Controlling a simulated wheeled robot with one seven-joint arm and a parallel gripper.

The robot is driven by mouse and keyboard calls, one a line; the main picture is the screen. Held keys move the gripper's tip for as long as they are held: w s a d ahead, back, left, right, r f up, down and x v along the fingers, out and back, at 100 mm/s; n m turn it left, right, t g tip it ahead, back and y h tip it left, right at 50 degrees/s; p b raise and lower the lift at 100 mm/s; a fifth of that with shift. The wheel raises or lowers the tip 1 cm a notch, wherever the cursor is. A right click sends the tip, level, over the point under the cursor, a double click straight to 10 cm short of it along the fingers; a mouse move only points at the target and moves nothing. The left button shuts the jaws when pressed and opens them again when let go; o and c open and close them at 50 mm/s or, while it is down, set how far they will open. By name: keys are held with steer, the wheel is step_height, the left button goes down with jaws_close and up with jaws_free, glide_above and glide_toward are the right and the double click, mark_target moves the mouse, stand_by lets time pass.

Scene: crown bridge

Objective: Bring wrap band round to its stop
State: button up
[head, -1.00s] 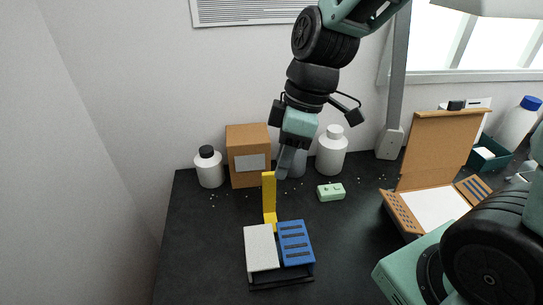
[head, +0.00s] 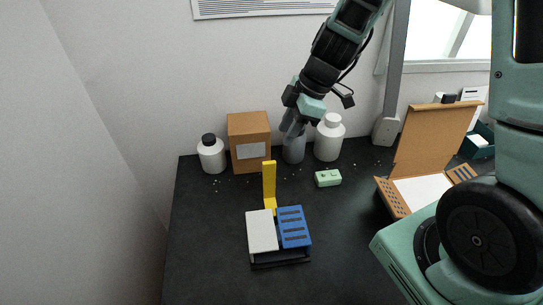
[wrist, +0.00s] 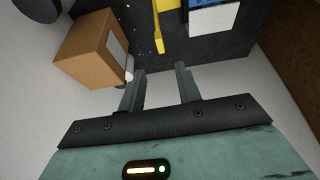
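The yellow strip (head: 269,182), which I take to be the wrap band, stands upright at the back of a dark base (head: 281,260). On this base a white block (head: 261,231) and a blue slotted block (head: 294,227) sit side by side. In the wrist view the yellow strip (wrist: 160,28) shows at the top, beyond my fingers, with the blue block (wrist: 207,3) and white block (wrist: 214,18) to its right. My gripper (head: 290,132) is above and behind the strip, apart from it. In the wrist view my gripper (wrist: 160,70) is open, with nothing between its fingers.
A brown box (head: 249,142), a black-capped bottle (head: 211,155), a grey bottle (head: 294,149) and a white bottle (head: 329,140) line the wall. A green block (head: 328,178) lies right of the strip. An open cardboard case (head: 431,150) stands at right. The front-left tabletop is clear.

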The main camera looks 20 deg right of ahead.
mark_target(269, 162)
steer(key=x, duration=1)
steer(key=shift+f+b, duration=0.15)
steer(key=shift+b, duration=0.2)
jaws_close()
